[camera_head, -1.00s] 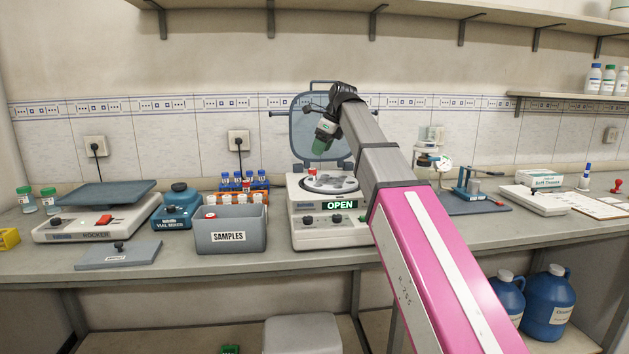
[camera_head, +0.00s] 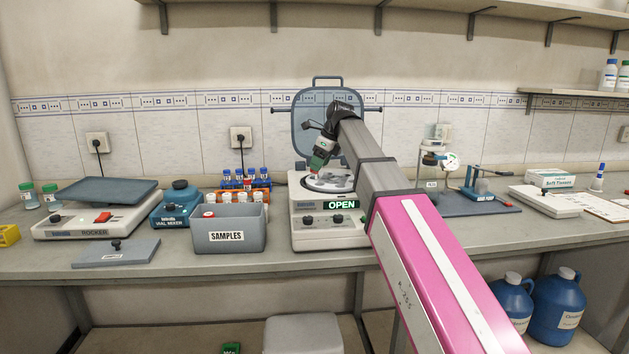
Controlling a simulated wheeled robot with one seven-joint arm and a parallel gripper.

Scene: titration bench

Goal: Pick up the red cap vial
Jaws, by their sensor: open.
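The centrifuge (camera_head: 330,222) stands mid-bench with its lid (camera_head: 318,124) raised and its display reading OPEN. My gripper (camera_head: 317,163) points down over the left side of the rotor (camera_head: 330,182), low and close to it. A red cap stood at that side of the rotor earlier; now my gripper hides most or all of it, and I cannot tell whether they touch. My gripper is open. Another red cap (camera_head: 208,213) shows inside the grey SAMPLES bin (camera_head: 228,236), left of the centrifuge.
An orange rack (camera_head: 262,186) with blue-capped and white-capped vials stands behind the bin. The vial mixer (camera_head: 176,204) and the rocker (camera_head: 95,220) are further left. A blue stand (camera_head: 477,186) is on the right. The bench front before the centrifuge is clear.

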